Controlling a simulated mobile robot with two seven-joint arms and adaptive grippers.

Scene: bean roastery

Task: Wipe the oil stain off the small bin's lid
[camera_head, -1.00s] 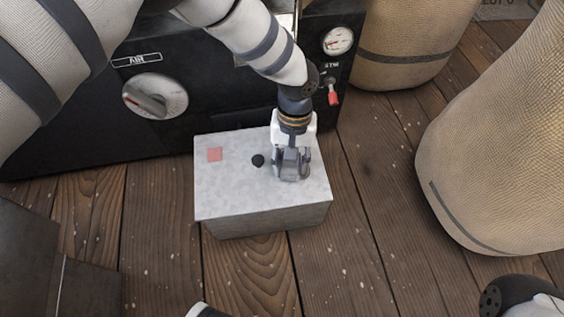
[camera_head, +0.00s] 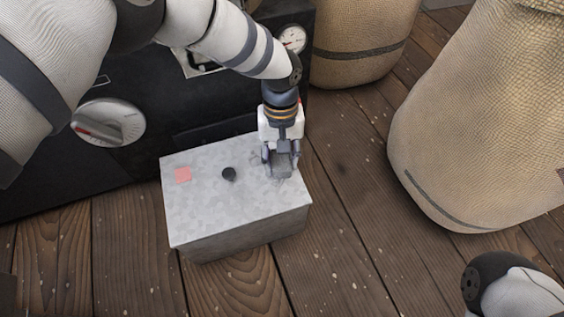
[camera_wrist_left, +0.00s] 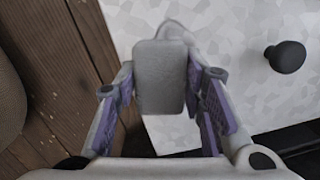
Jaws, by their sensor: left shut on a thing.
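The small grey bin (camera_head: 245,238) stands on the plank floor with its mottled pale lid (camera_head: 205,215) on top. My left gripper (camera_head: 281,160) points down at the lid's right end, shut on a grey rounded block (camera_wrist_left: 163,78). The block appears at or just above the lid; contact is unclear. The knob also shows in the wrist view (camera_wrist_left: 286,56). My right gripper is out of view.
A black machine with a round dial (camera_head: 108,122) stands right behind the bin. A large burlap sack (camera_head: 470,130) is at the right, another (camera_head: 362,40) at the back. Bare floor (camera_head: 340,240) lies between bin and right sack.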

